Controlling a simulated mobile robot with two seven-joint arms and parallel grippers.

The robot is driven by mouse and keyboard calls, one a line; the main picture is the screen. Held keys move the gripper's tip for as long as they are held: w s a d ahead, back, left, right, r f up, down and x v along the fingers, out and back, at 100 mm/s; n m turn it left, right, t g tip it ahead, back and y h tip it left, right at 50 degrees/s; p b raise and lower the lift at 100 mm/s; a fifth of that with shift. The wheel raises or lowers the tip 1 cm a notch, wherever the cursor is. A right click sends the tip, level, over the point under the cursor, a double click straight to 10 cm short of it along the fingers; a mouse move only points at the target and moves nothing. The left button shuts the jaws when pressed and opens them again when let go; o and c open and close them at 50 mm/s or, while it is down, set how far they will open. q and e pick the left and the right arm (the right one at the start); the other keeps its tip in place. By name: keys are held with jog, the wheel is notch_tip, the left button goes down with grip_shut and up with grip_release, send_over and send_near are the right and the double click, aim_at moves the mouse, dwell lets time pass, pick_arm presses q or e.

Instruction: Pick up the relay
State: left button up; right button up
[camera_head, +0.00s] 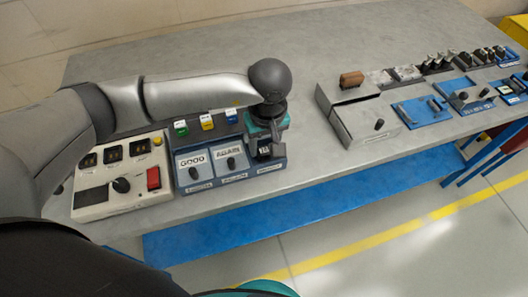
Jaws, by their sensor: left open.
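My left arm comes in from the left, and its gripper (267,146) points down over the right-hand section of the blue bin unit (236,178). The jaws are open. A small dark shape shows at the fingertips; I cannot tell whether it is the relay or part of the fingers. No relay can be made out for certain elsewhere. The gripper hides much of that bin section. My right gripper is out of view.
A cream tester box (125,208) with a red switch stands left of the bins. Green, yellow and blue blocks sit behind them. To the right are a grey metal box (360,121) with a brown block (351,79), and blue trays (422,111). The table's (230,55) back is clear.

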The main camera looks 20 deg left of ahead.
pick_arm(q)
notch_tip(320, 180, down, 2)
jog(key=shift+w+a+f, duration=0.1)
jog(key=shift+w+f, duration=0.05)
jog(key=shift+f, duration=0.1)
grip_shut()
dwell(0.3)
